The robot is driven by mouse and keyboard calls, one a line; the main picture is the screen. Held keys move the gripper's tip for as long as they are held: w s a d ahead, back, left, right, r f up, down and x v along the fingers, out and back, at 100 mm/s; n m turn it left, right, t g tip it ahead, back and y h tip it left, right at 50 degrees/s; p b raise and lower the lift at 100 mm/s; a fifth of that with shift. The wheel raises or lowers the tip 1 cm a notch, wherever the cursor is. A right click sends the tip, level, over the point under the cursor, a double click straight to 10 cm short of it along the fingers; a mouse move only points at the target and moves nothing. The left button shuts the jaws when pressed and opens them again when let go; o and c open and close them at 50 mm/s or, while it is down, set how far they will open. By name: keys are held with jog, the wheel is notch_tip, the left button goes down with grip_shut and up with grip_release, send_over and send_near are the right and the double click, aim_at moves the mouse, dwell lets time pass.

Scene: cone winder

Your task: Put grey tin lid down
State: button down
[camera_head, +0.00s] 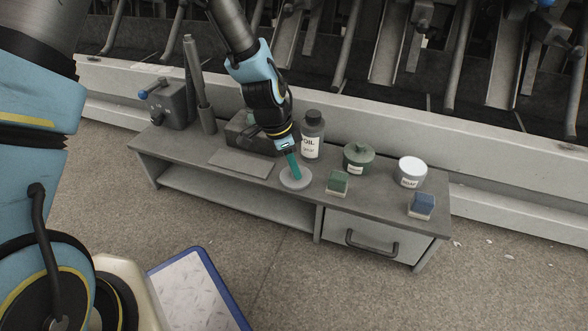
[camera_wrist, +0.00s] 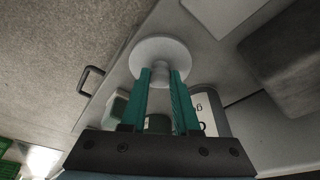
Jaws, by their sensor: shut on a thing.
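The grey tin lid (camera_head: 296,179) is a flat round disc with a knob on top. It is at the front middle of the grey bench top (camera_head: 232,164), close over it; I cannot tell whether it touches. My gripper (camera_head: 292,165) comes down from above with its green fingers shut on the lid's knob. In the wrist view the lid (camera_wrist: 161,52) shows beyond the fingertips (camera_wrist: 160,78), its knob between them. The gripper hides part of the knob.
Right of the lid stand an oil bottle (camera_head: 312,138), a green block (camera_head: 338,182), a green pot (camera_head: 358,158), a white-lidded tin (camera_head: 411,171) and a blue block (camera_head: 421,205). To the left are a flat plate (camera_head: 240,162), a dark box (camera_head: 243,132) and a grey vise-like device (camera_head: 172,104).

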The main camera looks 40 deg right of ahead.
jog(key=c, duration=0.7)
grip_release()
jog(key=shift+o, duration=0.2)
